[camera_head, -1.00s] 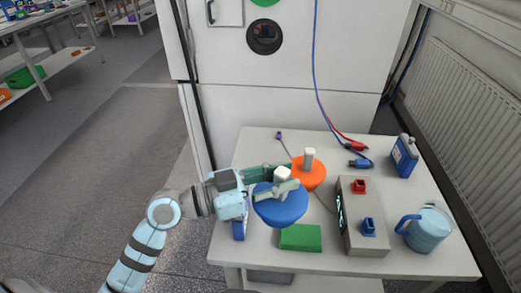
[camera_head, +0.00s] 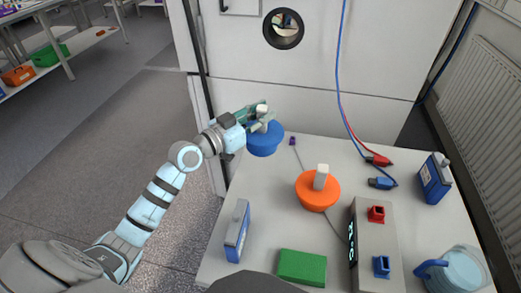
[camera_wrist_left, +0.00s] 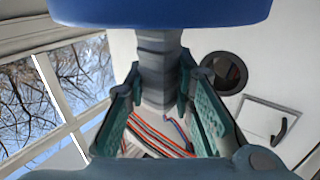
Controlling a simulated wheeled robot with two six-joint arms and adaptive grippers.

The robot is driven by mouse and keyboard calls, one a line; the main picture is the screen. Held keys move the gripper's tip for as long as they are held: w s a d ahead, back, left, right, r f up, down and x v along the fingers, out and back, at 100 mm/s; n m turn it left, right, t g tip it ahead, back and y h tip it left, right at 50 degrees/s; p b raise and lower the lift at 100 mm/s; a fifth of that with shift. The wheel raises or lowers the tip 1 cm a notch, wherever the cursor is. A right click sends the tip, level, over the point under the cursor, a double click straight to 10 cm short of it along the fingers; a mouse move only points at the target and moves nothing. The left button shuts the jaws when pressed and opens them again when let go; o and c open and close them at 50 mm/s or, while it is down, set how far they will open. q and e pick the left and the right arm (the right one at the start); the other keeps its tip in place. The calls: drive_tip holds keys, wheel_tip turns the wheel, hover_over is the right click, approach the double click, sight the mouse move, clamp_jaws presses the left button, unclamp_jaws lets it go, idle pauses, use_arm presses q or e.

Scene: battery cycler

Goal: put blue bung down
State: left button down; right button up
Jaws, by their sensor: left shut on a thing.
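The blue bung (camera_head: 264,141) is a wide blue disc-like plug with a pale handle, at the table's back left corner in the head view. My left gripper (camera_head: 262,119) is shut on its handle from above. I cannot tell whether the bung touches the table or hangs just above it. In the left wrist view the blue bung (camera_wrist_left: 160,12) fills the top edge, and its grey stem sits between the green fingers of my left gripper (camera_wrist_left: 160,95). My right gripper is not in view.
An orange bung (camera_head: 317,192) stands mid-table. A grey box (camera_head: 374,245), a green block (camera_head: 302,266), blue packs (camera_head: 237,232) (camera_head: 434,178), a blue jug (camera_head: 458,270) and red and blue cable plugs (camera_head: 380,182) share the table (camera_head: 270,195). A white cabinet with a round port (camera_head: 284,28) stands behind.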

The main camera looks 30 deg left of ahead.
sight(262, 140)
use_arm(q)
wheel_tip(262, 140, down, 9)
drive_tip(key=b, duration=0.3)
drive_tip(key=shift+w+f+b, duration=0.1)
drive_tip(key=shift+w+b, duration=0.05)
drive_tip(key=shift+b, duration=0.2)
drive_tip(key=shift+f, duration=0.15)
drive_tip(key=c, duration=1.7)
unclamp_jaws()
drive_tip(key=o, duration=0.3)
drive_tip(key=shift+o, duration=0.2)
drive_tip(key=b+v, duration=0.2)
drive_tip(key=v, duration=1)
drive_tip(key=shift+b, duration=0.35)
